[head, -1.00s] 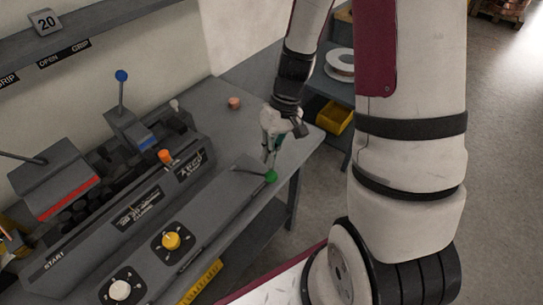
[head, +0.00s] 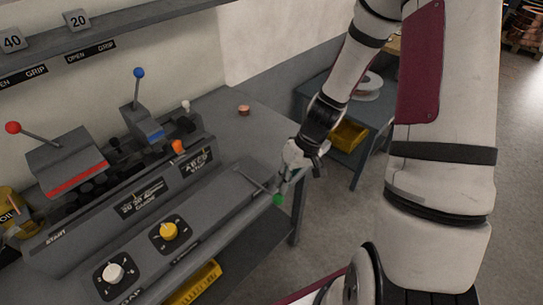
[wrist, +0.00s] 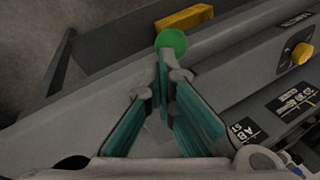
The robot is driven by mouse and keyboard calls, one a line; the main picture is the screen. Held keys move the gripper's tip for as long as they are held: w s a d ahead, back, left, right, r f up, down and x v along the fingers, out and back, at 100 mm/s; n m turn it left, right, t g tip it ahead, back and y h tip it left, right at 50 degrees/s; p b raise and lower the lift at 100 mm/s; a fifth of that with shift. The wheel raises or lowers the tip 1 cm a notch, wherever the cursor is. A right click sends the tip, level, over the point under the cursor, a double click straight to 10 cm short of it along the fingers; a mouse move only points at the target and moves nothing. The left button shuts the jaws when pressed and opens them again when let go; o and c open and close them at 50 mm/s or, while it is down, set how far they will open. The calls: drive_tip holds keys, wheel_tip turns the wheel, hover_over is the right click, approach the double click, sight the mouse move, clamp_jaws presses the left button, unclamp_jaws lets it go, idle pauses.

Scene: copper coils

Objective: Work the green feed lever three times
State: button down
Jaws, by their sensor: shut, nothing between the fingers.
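The green feed lever has a thin rod ending in a round green knob (head: 278,199), at the right end of the machine's front panel. The rod slants down to the right, and the knob shows at the panel's front edge. My gripper (head: 284,182) is shut and empty, its fingers close to the knob on its upper right side. In the wrist view the shut teal-padded fingers (wrist: 163,72) point at the green knob (wrist: 171,41), which shows just beyond their tips. I cannot tell whether they touch it. The fingers hide the rod there.
The grey machine carries an orange knob (head: 178,147), a yellow dial (head: 169,231), a white dial (head: 113,272), a blue-knobbed lever (head: 139,73) and a red-knobbed lever (head: 13,128). A copper-coloured piece (head: 244,110) lies behind.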

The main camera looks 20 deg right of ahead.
drive_tip(key=shift+s+d+f, duration=0.1)
drive_tip(key=shift+s+f, duration=0.1)
drive_tip(key=shift+f, duration=0.55)
drive_tip(key=shift+s+f, duration=0.15)
drive_tip(key=shift+f, duration=0.6)
drive_tip(key=s+d+p+v, duration=0.1)
drive_tip(key=v, duration=1.2)
drive_tip(key=shift+s+d+f, duration=0.3)
drive_tip(key=shift+d+f, duration=0.05)
drive_tip(key=shift+f, duration=0.05)
